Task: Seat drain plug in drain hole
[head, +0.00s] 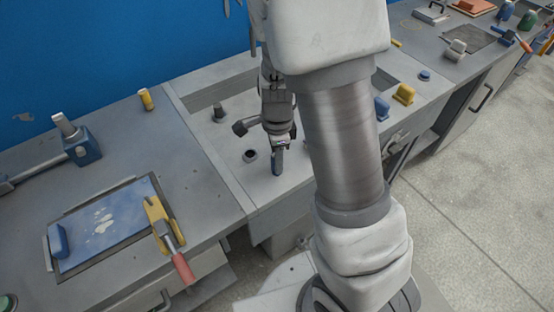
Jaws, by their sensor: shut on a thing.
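My gripper (278,145) hangs over the recessed grey basin in the middle of the bench, fingers pointing down. It is shut on a slim blue-grey piece, which I take to be the drain plug (277,163). The piece hangs upright below the fingers, near the basin's front edge. A dark round ring with a black centre, seemingly the drain hole (250,155), lies in the basin floor just left of the held piece and apart from it. I cannot tell how high the piece is above the floor.
A dark upright fitting (218,113) stands in the basin behind the hole. A blue panel (115,215) with a yellow, red-handled clamp (165,233) lies on the left bench. Blue (382,108) and yellow (404,94) blocks sit right of my arm. My arm hides part of the basin.

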